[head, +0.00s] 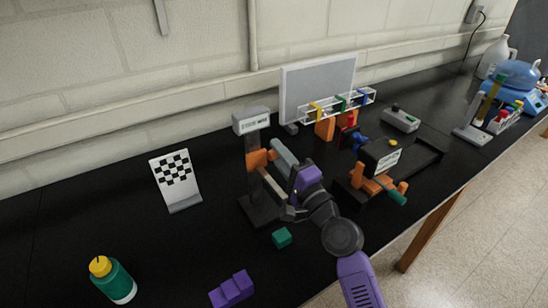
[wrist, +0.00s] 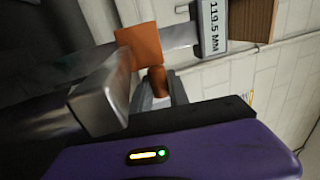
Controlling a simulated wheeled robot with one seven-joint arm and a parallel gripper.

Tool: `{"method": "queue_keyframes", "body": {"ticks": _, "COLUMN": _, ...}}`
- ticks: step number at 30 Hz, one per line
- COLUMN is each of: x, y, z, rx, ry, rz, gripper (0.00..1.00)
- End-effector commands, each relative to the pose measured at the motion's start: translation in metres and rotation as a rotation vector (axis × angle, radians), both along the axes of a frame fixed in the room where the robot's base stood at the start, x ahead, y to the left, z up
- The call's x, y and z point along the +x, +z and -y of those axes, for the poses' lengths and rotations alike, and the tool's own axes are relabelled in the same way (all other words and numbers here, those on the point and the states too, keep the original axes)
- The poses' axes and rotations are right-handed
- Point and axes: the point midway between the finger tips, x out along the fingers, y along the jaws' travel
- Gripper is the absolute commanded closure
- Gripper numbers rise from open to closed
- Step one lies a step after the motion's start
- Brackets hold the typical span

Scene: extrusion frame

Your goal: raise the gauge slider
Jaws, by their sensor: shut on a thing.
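The height gauge stands on the black bench in the head view, with a dark base (head: 258,210), an upright post and a display (head: 251,121) on top. The orange gauge slider (head: 258,159) sits on the post below the display. In the wrist view the slider (wrist: 138,45) shows as an orange block with a short orange knob (wrist: 157,79). The display (wrist: 213,22) there reads 119.5 MM. My gripper (head: 272,160) reaches the slider from the right. In the wrist view its grey fingers (wrist: 150,92) are shut on the slider's knob, which they partly hide.
A checkered board (head: 175,177) stands left of the gauge. A green block (head: 282,237), a purple stepped block (head: 231,289) and a green bottle (head: 113,279) are in front. A rack with colored tubes (head: 337,104) and a black fixture (head: 383,160) are to the right.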

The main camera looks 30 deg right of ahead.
Motion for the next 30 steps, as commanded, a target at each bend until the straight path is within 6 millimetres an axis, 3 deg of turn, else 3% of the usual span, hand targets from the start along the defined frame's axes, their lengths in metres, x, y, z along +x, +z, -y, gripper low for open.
{"method": "queue_keyframes", "body": {"ticks": 5, "x": 0.0, "y": 0.0115, "z": 0.0007, "rx": -0.002, "ry": -0.002, "rz": 0.002, "gripper": 1.0}}
{"method": "queue_keyframes", "body": {"ticks": 15, "x": -0.0002, "y": 0.0106, "z": 0.0004, "rx": -0.002, "ry": -0.002, "rz": 0.002, "gripper": 1.0}}
{"method": "queue_keyframes", "body": {"ticks": 16, "x": -0.0001, "y": 0.0105, "z": 0.0004, "rx": -0.002, "ry": -0.002, "rz": 0.002, "gripper": 0.73}}
{"method": "queue_keyframes", "body": {"ticks": 18, "x": -0.0002, "y": 0.0104, "z": 0.0003, "rx": -0.002, "ry": -0.002, "rz": 0.001, "gripper": 0.59}}
{"method": "queue_keyframes", "body": {"ticks": 30, "x": -0.0046, "y": 0.0079, "z": 0.0001, "rx": -0.002, "ry": -0.002, "rz": 0.0, "gripper": 0.57}}
